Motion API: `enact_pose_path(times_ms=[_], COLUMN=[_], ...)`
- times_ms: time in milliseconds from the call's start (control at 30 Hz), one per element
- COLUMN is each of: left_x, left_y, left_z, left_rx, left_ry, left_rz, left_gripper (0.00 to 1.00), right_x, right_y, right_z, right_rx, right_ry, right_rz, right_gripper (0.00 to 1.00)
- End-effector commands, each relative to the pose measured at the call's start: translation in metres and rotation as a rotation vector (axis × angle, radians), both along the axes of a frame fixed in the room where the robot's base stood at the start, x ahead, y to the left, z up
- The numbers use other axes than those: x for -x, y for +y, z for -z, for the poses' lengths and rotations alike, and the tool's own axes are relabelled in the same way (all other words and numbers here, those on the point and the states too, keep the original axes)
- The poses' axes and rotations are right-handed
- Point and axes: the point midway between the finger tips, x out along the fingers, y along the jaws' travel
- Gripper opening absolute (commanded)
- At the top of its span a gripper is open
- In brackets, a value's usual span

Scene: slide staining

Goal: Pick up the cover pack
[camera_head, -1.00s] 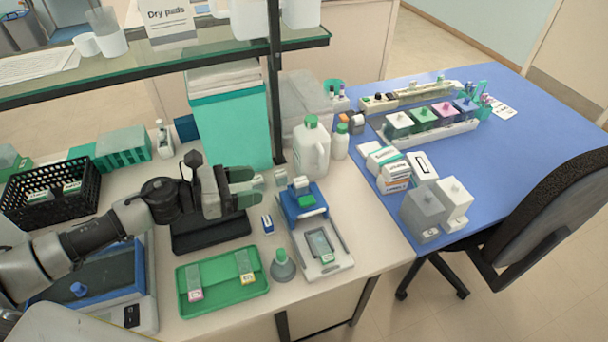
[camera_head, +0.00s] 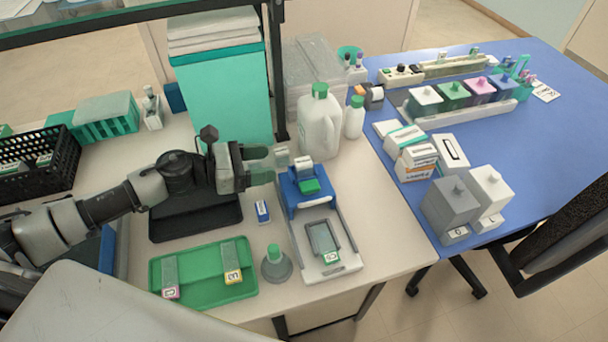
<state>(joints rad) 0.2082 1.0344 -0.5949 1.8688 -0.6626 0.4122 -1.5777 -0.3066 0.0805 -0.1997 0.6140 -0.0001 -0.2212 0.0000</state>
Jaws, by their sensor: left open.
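A small blue-and-white box (camera_head: 262,211), which looks like the cover pack, stands on the white bench between the green tray and the blue-and-white slide device. My left gripper (camera_head: 268,164) comes in from the left, above and behind this box. Its greenish fingers are open, point right and hold nothing that I can see. A small pale block (camera_head: 282,156) shows just past the fingertips; I cannot tell whether it touches them. My right gripper is not in view.
The blue-and-white device (camera_head: 319,235) stands right of the box. A green tray (camera_head: 203,286) with two slides and a grey cone with a green top (camera_head: 275,263) lie in front. A white jug (camera_head: 320,125) and teal box (camera_head: 222,100) stand behind. A black stand (camera_head: 195,225) is left.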

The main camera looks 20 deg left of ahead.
Motion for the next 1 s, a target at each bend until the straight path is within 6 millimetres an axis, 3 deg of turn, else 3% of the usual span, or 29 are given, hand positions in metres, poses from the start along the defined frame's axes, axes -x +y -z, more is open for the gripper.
enact_pose_path(times_ms=[200, 533, 767, 1000], left_x=[-0.014, -0.032, -0.044, -0.054], left_y=[-0.021, -0.049, -0.078, -0.092], left_z=[0.000, 0.009, 0.013, 0.020], left_rx=[0.003, 0.001, 0.003, 0.000], left_ry=[-0.002, 0.000, 0.001, 0.000], left_rz=[0.001, 0.000, 0.000, 0.000], left_gripper=[0.60, 0.60, 0.60, 0.60], right_x=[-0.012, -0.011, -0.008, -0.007], right_y=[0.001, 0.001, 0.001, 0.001], right_z=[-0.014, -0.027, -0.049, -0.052], right_rx=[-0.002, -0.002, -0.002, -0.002], right_ry=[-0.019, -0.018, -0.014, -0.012], right_rz=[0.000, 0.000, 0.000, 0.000], right_gripper=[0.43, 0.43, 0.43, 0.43])
